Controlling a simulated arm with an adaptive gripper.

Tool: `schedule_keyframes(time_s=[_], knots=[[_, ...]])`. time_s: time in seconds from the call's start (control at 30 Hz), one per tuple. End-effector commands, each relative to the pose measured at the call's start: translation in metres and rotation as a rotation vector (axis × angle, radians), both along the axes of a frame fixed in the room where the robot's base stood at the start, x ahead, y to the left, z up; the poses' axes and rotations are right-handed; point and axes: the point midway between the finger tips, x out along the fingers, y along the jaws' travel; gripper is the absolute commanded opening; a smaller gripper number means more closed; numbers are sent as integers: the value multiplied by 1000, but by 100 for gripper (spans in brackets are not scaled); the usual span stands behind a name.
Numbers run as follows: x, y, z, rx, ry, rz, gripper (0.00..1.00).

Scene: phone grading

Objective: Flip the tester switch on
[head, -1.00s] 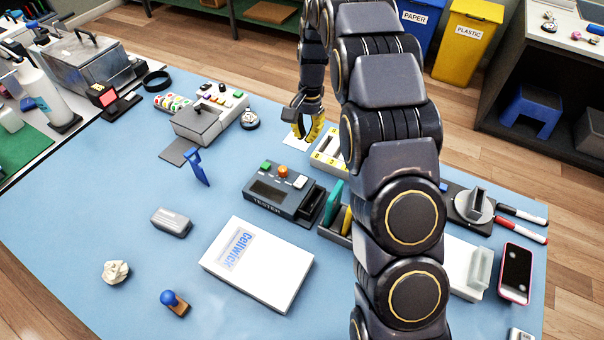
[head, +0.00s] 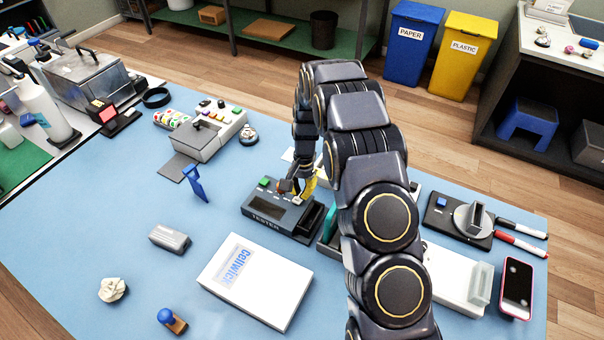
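The dark grey tester (head: 262,207), with "TESTER" lettered on its front, lies on the blue mat near the middle in the head view. A green button (head: 264,182) shows on its left top. The orange knob seen earlier is mostly covered by my gripper. My gripper (head: 302,192), with yellow fingers, is down over the tester's right top, where the pale switch is. The fingers largely hide the switch, so I cannot tell its position or whether they touch it. The finger gap is too small and covered to judge.
A white Cellwick box (head: 255,285) lies in front of the tester. A blue phone stand (head: 194,184) is to its left, and a grey device with coloured buttons (head: 200,135) behind it.

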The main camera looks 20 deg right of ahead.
Motion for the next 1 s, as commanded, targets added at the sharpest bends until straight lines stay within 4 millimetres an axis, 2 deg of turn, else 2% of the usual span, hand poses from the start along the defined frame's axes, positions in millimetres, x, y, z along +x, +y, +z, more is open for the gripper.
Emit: schedule_keyframes(time_s=[0.2, 0.63, 1.0], knots=[[-1, 2, -15, -1, -4, 1, 0], [-1, 2, -17, -13, -13, 1, 0], [-6, 5, -26, -146, -142, 3, 0]])
